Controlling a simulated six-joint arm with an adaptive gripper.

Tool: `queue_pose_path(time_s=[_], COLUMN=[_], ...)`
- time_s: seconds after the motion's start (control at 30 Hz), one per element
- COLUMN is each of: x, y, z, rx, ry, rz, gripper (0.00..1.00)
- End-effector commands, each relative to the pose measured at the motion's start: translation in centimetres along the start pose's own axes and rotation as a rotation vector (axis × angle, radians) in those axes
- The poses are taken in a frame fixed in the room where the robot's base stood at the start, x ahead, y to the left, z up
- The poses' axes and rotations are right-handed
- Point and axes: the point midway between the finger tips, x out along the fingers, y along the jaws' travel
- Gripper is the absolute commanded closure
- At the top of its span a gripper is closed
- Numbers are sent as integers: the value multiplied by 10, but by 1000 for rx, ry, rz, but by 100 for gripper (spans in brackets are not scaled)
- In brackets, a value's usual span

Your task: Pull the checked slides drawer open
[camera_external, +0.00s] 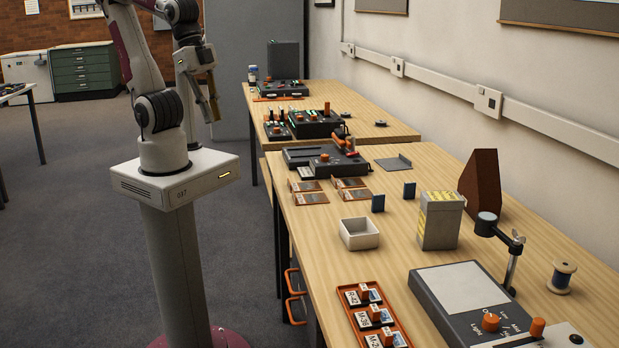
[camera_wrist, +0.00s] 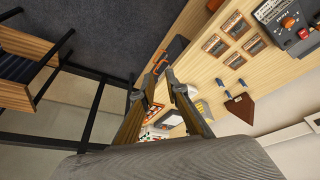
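Two orange drawer handles, an upper one (camera_external: 291,281) and a lower one (camera_external: 295,310), show under the front edge of the near table in the external view. The drawer fronts are mostly hidden by the table edge and the viewing angle, so I cannot tell which one is the checked slides drawer or see any label. My gripper (camera_external: 212,112) hangs in the air left of the tables, well above and away from the handles. In the wrist view my gripper (camera_wrist: 161,76) has its two fingers apart with nothing held between them.
The near table (camera_external: 300,222) carries a white open box (camera_external: 359,233), an orange tray (camera_external: 350,315) of labelled blocks, a light box (camera_external: 458,287), a stand magnifier (camera_external: 487,223) and slide plates (camera_external: 309,198). The grey floor (camera_external: 80,200) left of the tables is clear around my pedestal.

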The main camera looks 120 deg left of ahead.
Motion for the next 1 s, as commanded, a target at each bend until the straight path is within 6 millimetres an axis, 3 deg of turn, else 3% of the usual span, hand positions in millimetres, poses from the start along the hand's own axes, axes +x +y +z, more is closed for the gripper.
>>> queue_pose_path(time_s=[1.0], x=[116], y=[11], z=[-40], rx=[205], ry=[-322], rz=[-43], gripper=[86])
